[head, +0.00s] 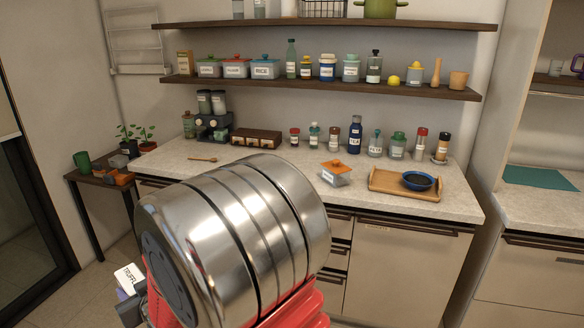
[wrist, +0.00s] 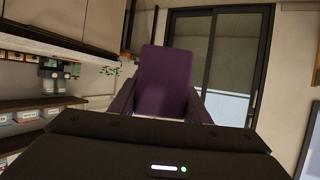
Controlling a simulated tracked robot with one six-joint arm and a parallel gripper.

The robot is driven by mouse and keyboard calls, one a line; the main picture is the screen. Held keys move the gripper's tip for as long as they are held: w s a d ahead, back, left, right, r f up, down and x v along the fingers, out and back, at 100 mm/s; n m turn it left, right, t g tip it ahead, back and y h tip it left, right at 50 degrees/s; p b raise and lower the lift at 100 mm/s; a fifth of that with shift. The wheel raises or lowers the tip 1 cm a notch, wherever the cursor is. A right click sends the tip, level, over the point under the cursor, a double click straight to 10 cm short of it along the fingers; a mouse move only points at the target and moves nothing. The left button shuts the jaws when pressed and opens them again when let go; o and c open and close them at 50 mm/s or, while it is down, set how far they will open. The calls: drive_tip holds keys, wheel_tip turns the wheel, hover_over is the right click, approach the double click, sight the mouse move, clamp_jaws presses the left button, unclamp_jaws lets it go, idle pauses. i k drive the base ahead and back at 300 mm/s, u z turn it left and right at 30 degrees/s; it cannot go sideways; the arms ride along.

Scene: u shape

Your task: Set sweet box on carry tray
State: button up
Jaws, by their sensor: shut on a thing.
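The sweet box, a purple box (wrist: 166,82), stands between the two dark fingers of my gripper (wrist: 160,104) in the wrist view. My gripper is shut on it. The carry tray, a wooden tray (head: 384,182), lies on the counter at the right, well away from my gripper. A dark blue bowl (head: 418,181) sits on its right part; its left part is bare.
A grey container with an orange lid (head: 336,174) stands just left of the tray on the counter (head: 270,160). Several jars and bottles line the back. A small side table (head: 100,178) stands at the left. My arm hides the front left of the counter.

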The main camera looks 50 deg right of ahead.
sight(385, 184)
drive_tip(key=u, duration=0.75)
drive_tip(key=i, duration=0.1)
drive_tip(key=z, duration=2.4)
drive_tip(key=i, duration=1)
drive_tip(key=u, duration=0.15)
drive_tip(key=k, duration=0.8)
